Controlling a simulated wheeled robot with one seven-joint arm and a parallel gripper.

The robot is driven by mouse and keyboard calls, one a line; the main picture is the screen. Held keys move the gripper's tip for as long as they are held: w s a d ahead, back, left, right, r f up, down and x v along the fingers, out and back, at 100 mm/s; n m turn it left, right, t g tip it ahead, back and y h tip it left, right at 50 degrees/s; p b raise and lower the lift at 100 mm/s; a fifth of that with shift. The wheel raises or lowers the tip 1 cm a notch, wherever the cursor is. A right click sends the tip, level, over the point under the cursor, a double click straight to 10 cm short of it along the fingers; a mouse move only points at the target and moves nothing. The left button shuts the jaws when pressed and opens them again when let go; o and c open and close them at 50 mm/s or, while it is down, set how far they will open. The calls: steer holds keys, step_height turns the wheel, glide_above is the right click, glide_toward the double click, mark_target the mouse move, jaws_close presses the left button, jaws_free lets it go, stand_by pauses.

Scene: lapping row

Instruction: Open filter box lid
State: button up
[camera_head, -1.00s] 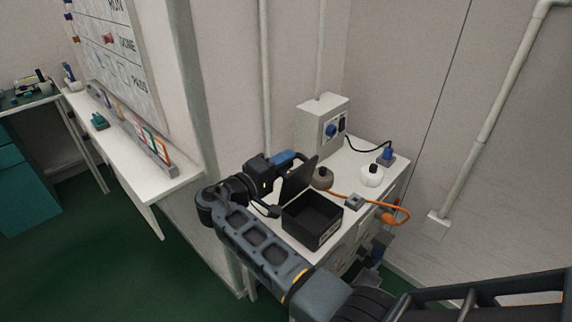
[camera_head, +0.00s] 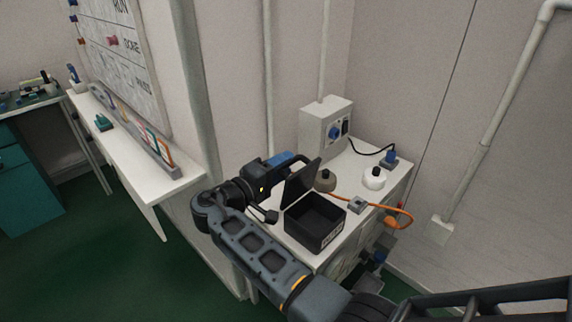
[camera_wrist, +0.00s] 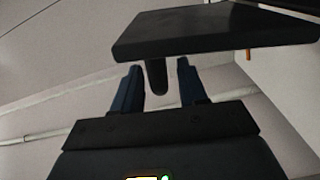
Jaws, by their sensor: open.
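The filter box (camera_head: 331,237) is a black open-topped box on the white cabinet top. Its lid (camera_head: 302,184) stands steeply raised at the box's left edge, and the inside of the box shows empty. My gripper (camera_head: 296,159) is just behind and left of the lid's upper edge. In the wrist view, the lid (camera_wrist: 215,32) is a dark slab just beyond my open gripper (camera_wrist: 158,66). A short dark tab (camera_wrist: 157,78) from the lid sits between the two blue fingers, with gaps showing on both sides. Contact with the lid cannot be told.
A grey round knob-like piece (camera_head: 325,181) and a white round one (camera_head: 374,178) stand behind the box. An orange cable (camera_head: 385,208) runs from a small grey block (camera_head: 357,205). A white wall box (camera_head: 327,125) stands behind. A white bench (camera_head: 150,170) is left.

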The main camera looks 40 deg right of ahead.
steer(key=a, duration=0.6)
steer(key=shift+a+b, duration=0.15)
steer(key=shift+b, duration=0.3)
steer(key=shift+s, duration=0.1)
